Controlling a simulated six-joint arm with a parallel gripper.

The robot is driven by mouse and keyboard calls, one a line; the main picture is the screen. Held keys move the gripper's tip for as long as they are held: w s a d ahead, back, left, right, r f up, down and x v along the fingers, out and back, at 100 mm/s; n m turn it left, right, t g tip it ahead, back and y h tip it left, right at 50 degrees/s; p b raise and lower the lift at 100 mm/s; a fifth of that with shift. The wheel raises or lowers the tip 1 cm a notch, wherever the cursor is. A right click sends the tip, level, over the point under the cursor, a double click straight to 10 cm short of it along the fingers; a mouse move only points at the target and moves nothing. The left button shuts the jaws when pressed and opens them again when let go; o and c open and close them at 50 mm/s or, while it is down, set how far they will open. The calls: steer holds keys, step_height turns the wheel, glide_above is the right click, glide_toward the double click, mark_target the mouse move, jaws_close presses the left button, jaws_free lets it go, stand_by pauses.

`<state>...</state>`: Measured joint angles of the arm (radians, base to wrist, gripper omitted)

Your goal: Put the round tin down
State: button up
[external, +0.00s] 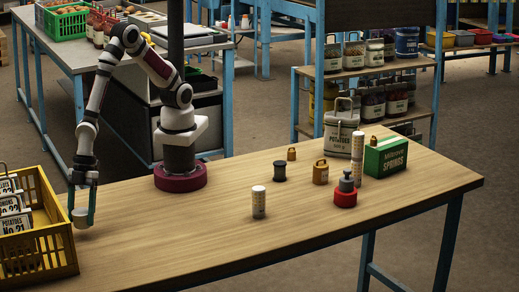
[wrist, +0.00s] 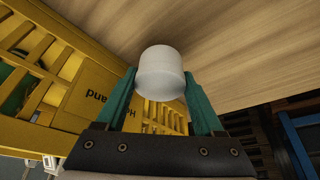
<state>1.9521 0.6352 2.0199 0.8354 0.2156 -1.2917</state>
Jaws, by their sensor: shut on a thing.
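The round tin (external: 81,218) is a small pale cylinder at the left end of the wooden table (external: 330,215). In the wrist view the tin (wrist: 160,72) is whitish and sits between two green fingers. My gripper (external: 84,212) is shut on it, just right of the yellow crate (external: 45,240). It also shows in the wrist view (wrist: 162,95). The tin is low over the table near its back left edge. I cannot tell whether its base touches the wood.
Farther right stand a patterned cylinder (external: 259,202), a black spool (external: 279,171), a red-based object (external: 346,192), brass weights (external: 320,172), a green springs box (external: 386,155) and a sack (external: 340,135). The table between crate and cylinder is clear.

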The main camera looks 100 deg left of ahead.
steer(key=s+a+r, duration=0.8)
steer(key=a, duration=0.1)
steer(key=w+d+r+n+t, duration=0.1)
steer(key=w+d+r+n, duration=0.15)
steer(key=w, duration=0.85)
steer(key=w+d+r+n+t, duration=0.1)
steer(key=w+d+r+n, duration=0.15)
steer(key=w, duration=0.75)
steer(key=w+a+r+n+t+y, duration=0.1)
steer(key=w+a+r+n, duration=0.1)
steer(key=w, duration=0.7)
steer(key=w+a+r+n, duration=0.1)
steer(key=w+a+n, duration=0.15)
steer(key=w, duration=0.75)
steer(key=w+a+r+n+t+y, duration=0.15)
steer(key=w+a+r+n, duration=0.25)
steer(key=w+a, duration=1)
steer(key=w+a+r+n+y, duration=0.1)
steer(key=a+r+n, duration=0.1)
steer(key=a, duration=0.7)
steer(key=a+r+n+y, duration=0.1)
steer(key=a+r+n, duration=0.1)
steer(key=a, duration=0.8)
steer(key=shift+w+a+r, duration=0.25)
steer(key=shift+w+a, duration=0.05)
steer(key=shift+w, duration=0.1)
steer(key=shift+d+n, duration=0.1)
steer(key=shift+n, duration=0.15)
